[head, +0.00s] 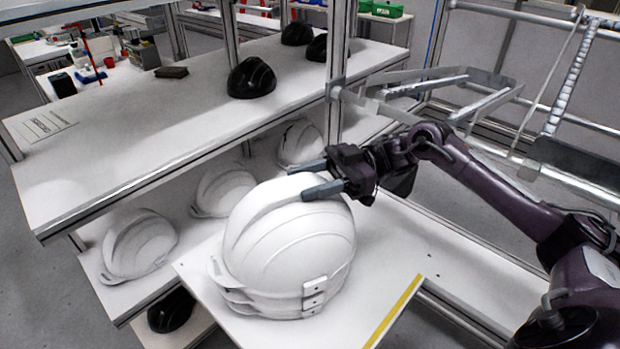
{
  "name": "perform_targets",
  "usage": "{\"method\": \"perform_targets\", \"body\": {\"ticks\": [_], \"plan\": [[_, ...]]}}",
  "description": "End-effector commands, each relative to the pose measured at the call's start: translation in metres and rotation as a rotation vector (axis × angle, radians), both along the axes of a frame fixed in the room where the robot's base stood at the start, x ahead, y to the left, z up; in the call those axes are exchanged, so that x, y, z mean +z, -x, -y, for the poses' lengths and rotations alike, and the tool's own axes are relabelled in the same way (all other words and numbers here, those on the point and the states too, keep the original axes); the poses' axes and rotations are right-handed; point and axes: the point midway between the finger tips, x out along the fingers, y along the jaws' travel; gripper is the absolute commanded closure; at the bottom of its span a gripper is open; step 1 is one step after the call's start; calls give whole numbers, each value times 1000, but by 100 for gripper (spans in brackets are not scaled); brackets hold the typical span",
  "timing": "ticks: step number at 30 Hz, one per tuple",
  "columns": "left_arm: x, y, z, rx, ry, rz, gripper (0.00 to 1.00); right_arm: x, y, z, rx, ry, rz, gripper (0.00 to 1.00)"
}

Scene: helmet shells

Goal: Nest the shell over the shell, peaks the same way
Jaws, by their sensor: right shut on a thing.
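A stack of white helmet shells (290,245) sits on a white board in the middle, with their rims close together one above another. The peaks of the stack point to the left, and small clips line up at its right front. My right gripper (315,177) is at the top of the stack, with its two fingers on either side of the raised crest of the top shell, shut on it. I cannot tell whether the top shell is fully seated on the one below. My left gripper is not in view.
The white board (400,283) has a yellow stripe at its right. Other white shells (138,245) lie on the lower shelf at left. Black shells (251,78) stand on the upper shelf (150,125), whose middle is clear. A metal frame (500,95) stands behind my right arm.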

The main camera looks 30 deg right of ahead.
Motion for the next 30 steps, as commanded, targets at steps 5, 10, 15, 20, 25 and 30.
{"method": "perform_targets", "body": {"ticks": [5, 10, 15, 20, 25, 30], "plan": [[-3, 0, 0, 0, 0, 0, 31, -4, 0, 0, 0, -2, 2, 100], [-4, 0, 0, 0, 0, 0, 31, -4, 0, 0, 0, -2, 2, 45], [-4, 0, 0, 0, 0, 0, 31, -5, 0, 0, 0, -1, 1, 28], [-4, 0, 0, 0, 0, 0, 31, -5, 0, 0, 0, 0, 1, 28], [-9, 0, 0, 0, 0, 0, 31, -8, 0, 7, -1, 3, -1, 28], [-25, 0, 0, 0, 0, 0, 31, -11, 1, 35, -4, 4, 3, 28]]}}
